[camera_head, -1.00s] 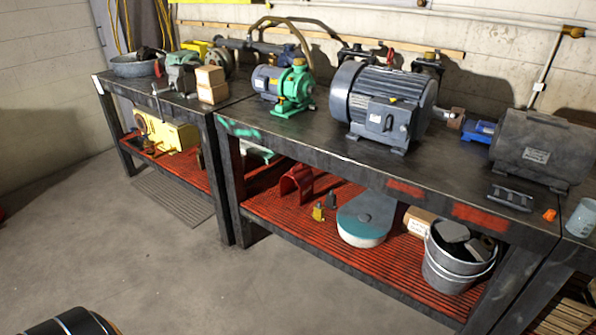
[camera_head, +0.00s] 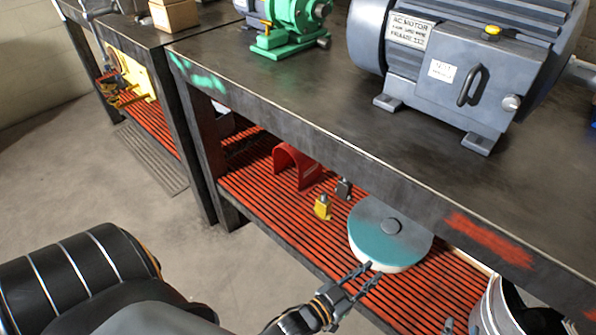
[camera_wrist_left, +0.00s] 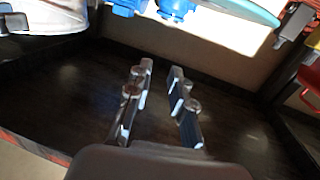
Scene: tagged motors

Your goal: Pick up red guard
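The red guard (camera_head: 296,166) is an arched red piece on the slatted red lower shelf (camera_head: 250,185), under the dark bench. My left gripper (camera_head: 366,276) is in front of the shelf, to the right of and nearer than the guard, beside the teal disc's front edge. Its fingers are apart with nothing between them; the left wrist view also shows this gripper (camera_wrist_left: 158,85) open over a dark surface. A red shape (camera_wrist_left: 311,76) at that view's right edge may be the guard, but I cannot tell. Small tips at the bottom edge may be my right gripper (camera_head: 460,325); their opening is unclear.
A teal-topped round disc (camera_head: 388,236), a yellow padlock (camera_head: 322,207) and a dark padlock (camera_head: 344,189) lie near the guard. A metal bucket (camera_head: 497,308) stands at the right. The bench edge (camera_head: 330,140) overhangs the shelf. A grey motor (camera_head: 450,70) stands above.

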